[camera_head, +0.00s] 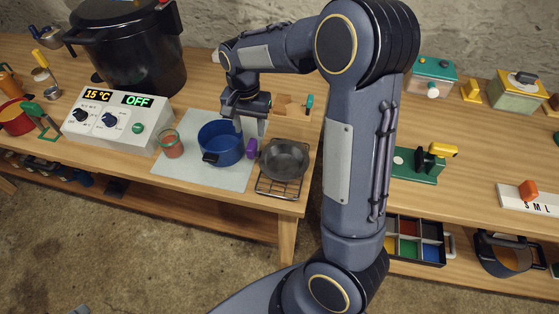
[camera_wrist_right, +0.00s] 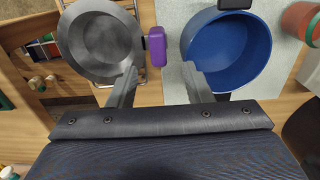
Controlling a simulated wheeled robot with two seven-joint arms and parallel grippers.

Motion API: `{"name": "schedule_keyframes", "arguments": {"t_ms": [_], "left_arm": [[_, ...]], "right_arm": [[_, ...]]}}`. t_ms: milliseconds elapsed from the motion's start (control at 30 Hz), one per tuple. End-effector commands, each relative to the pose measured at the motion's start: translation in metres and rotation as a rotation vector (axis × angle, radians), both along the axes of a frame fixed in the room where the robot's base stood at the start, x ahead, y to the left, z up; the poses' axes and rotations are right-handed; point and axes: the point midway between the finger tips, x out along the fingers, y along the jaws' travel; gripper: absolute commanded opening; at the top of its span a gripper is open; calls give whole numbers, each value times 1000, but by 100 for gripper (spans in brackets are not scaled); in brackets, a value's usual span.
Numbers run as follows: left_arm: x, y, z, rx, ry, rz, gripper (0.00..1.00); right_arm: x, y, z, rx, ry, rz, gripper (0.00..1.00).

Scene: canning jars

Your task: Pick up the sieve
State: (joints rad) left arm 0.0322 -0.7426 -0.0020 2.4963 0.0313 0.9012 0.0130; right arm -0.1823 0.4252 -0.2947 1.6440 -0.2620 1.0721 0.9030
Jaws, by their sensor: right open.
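The sieve (camera_head: 285,158) looks like a grey metal bowl with a short purple handle (camera_head: 252,148). It rests on a wire rack (camera_head: 279,187) at the front edge of the table. In the right wrist view the sieve (camera_wrist_right: 102,42) is at upper left, its purple handle (camera_wrist_right: 156,46) pointing right. My right gripper (camera_head: 250,127) is open and empty above the handle. In the right wrist view the handle appears between and beyond the fingertips (camera_wrist_right: 160,77). I cannot tell whether a finger touches the sieve. My left gripper is not in view.
A blue pot (camera_head: 220,145) stands close left of the handle; it also shows in the right wrist view (camera_wrist_right: 228,55). A glass jar (camera_head: 171,145), a control box (camera_head: 115,120) and a large black pot (camera_head: 135,60) stand further left. My right arm hides part of the table.

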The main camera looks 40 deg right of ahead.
Motion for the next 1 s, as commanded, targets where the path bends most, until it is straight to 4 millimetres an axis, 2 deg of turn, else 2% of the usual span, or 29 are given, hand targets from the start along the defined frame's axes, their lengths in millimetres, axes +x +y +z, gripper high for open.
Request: {"name": "schedule_keyframes", "arguments": {"t_ms": [500, 800, 1000], "left_arm": [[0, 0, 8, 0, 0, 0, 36], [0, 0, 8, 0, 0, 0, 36], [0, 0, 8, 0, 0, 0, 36]], "right_arm": [[-4, 3, -67, 0, 4, -1, 45], [-4, 3, -72, 1, 1, 0, 45], [-4, 3, -72, 1, 0, 0, 21]]}}
